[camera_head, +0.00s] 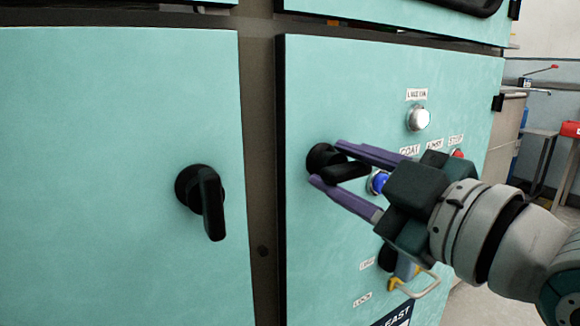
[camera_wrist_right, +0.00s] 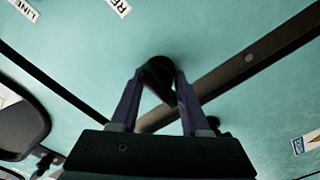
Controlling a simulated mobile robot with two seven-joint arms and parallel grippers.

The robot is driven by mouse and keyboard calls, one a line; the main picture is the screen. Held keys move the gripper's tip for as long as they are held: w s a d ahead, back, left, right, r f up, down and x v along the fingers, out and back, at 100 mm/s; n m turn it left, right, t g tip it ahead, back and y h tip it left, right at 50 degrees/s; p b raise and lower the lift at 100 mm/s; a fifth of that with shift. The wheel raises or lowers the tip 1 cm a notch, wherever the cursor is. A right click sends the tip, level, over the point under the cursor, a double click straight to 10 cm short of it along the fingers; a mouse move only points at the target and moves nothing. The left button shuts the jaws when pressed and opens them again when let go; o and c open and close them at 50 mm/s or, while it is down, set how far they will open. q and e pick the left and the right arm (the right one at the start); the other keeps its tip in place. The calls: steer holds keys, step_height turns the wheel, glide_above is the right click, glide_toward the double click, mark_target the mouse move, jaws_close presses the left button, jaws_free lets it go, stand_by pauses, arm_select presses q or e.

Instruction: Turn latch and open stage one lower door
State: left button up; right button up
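The right teal door (camera_head: 330,250) carries a black latch (camera_head: 345,170) whose handle points right, roughly level. My right gripper (camera_head: 328,162) is around this latch, one purple finger above and one below. The fingers look wider apart than the handle; contact is unclear. In the right wrist view the latch (camera_wrist_right: 157,76) sits between the two fingertips (camera_wrist_right: 158,82). The left teal door (camera_head: 100,160) has a second black latch (camera_head: 207,200) with its handle hanging down, slightly tilted. Both doors look closed. My left gripper is out of view.
The right door also has a white button (camera_head: 419,118), a blue button (camera_head: 378,181), a red button (camera_head: 457,153) and a yellow-handled padlock-like part (camera_head: 400,283) below my gripper. A dark post (camera_head: 262,200) separates the doors. Open floor and a table (camera_head: 540,140) lie at right.

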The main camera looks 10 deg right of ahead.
jaws_close()
stand_by(1.0)
